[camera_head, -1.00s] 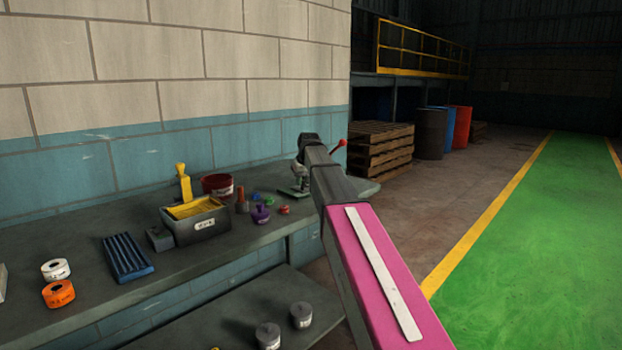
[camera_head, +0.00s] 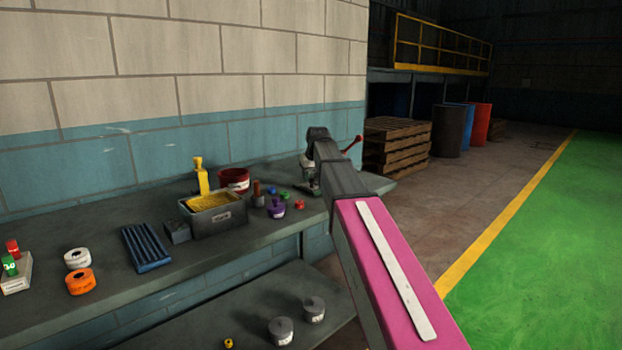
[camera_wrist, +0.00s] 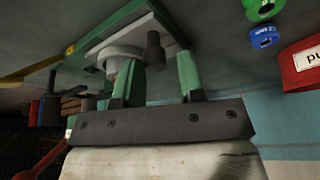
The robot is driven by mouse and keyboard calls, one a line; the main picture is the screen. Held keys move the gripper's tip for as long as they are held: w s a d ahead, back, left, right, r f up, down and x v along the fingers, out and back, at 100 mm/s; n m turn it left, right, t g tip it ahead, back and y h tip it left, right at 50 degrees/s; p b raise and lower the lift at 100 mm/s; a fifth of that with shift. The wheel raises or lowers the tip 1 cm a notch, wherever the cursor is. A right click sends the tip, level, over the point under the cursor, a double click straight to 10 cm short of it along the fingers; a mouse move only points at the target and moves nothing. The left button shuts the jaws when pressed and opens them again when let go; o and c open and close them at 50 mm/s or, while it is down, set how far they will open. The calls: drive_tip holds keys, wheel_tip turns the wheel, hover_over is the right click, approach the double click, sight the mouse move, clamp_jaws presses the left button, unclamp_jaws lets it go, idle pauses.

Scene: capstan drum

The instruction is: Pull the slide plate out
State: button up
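In the wrist view, my gripper (camera_wrist: 158,62) shows two green fingers on a dark bar, spread apart with a gap between them. Near the tips is a pale flat plate (camera_wrist: 172,33), which may be the slide plate. A dark peg (camera_wrist: 154,47) stands by it, seen in the gap; I cannot tell if a finger touches it. A pale round drum (camera_wrist: 112,54) is partly behind the left finger. In the head view, my arm's dark end reaches over this device (camera_head: 306,172) at the bench's far end and hides most of it.
A lever with a red knob (camera_head: 357,140) sticks up beside my arm. Left along the workbench (camera_head: 225,262) stand small coloured caps, a red pot (camera_head: 234,180), a grey bin (camera_head: 218,219) and a blue ribbed block (camera_head: 146,248). A wall runs behind. Green floor lies open to the right.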

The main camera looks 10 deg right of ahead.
drive_tip(key=v, duration=1)
drive_tip(key=shift+s, duration=0.1)
